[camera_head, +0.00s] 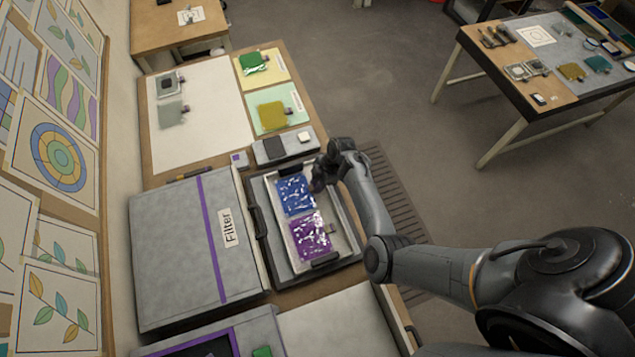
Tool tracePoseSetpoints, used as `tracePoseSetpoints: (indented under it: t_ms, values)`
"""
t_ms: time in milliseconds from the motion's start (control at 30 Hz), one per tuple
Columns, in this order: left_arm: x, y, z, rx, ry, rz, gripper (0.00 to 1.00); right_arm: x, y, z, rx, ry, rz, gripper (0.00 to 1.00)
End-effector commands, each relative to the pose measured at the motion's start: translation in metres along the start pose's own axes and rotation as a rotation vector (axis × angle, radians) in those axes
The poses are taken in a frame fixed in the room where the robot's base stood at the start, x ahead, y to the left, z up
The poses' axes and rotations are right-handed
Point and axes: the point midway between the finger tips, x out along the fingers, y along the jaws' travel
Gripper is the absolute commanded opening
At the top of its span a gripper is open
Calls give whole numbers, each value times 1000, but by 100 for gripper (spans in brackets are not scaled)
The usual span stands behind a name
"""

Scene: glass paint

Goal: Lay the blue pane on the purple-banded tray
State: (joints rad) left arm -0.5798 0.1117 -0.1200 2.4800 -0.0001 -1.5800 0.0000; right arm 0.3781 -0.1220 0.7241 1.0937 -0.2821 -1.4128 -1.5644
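The blue pane (294,196) is a mottled blue square at the upper end of a light metal tray (346,242) inside an open grey case. A purple pane (305,236) lies just below it in the same tray. My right gripper (317,184) is at the blue pane's upper right edge, where its fingers hide any tab; whether they are shut on it I cannot tell. A grey lid-like panel (170,240) with a purple band and a "Filter" label lies left of the case. A purple-edged dark tray (213,346) is cut off at the bottom. My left gripper is out of view.
A grey box (285,147) stands just behind the open case. A second table (550,60) is far right.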

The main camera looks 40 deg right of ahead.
Motion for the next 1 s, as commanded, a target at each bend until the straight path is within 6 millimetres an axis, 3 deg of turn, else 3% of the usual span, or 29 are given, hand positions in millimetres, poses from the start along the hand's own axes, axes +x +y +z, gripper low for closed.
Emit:
tracePoseSetpoints:
  t_ms: [33, 200, 633, 1000]
  values:
    - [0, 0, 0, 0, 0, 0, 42, 0, 0, 0, -1, 0, 1, 30]
    - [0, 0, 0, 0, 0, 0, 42, 0, 0, 0, 0, 0, 0, 56]
    - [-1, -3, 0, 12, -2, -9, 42, -7, 0, 0, 0, 0, 1, 57]
    - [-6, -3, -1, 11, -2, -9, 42, -65, 1, -1, -1, 0, 4, 57]
